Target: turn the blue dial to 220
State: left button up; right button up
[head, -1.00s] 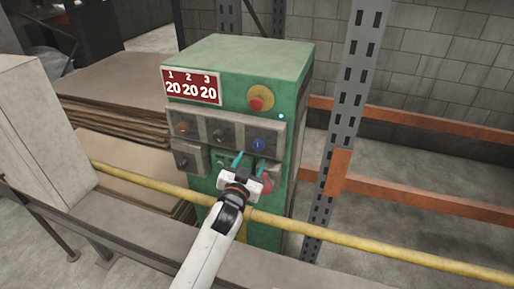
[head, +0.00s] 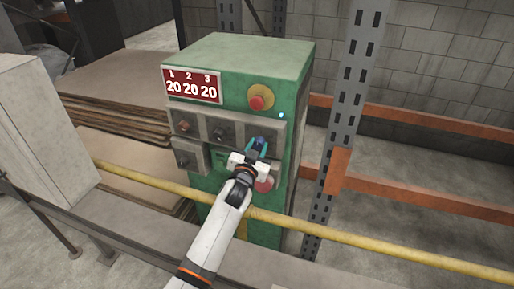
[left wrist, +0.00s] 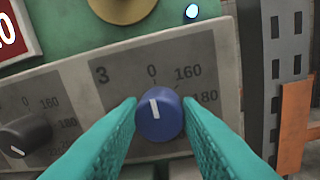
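The blue dial (left wrist: 159,122) sits on the grey panel marked 3 (left wrist: 105,75) in the left wrist view. Its white pointer line stands nearly upright, close to the 0 mark. My left gripper (left wrist: 160,108) has its two teal fingers around the dial, one on each side. The fingers look at or very near the dial's sides; whether they press on it I cannot tell. In the head view the left gripper (head: 257,147) reaches the dial and covers most of it. The red display (head: 191,86) reads 20 under 1, 2 and 3. My right gripper is out of view.
A black dial (left wrist: 25,137) is to the left on its own scale. A red emergency button (head: 257,103) sits above on the green cabinet (head: 240,55). A yellow rail (head: 330,236) runs across in front. A grey rack post (head: 345,120) stands to the right.

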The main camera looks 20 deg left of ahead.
pick_arm(q)
jog(key=shift+c, duration=0.6)
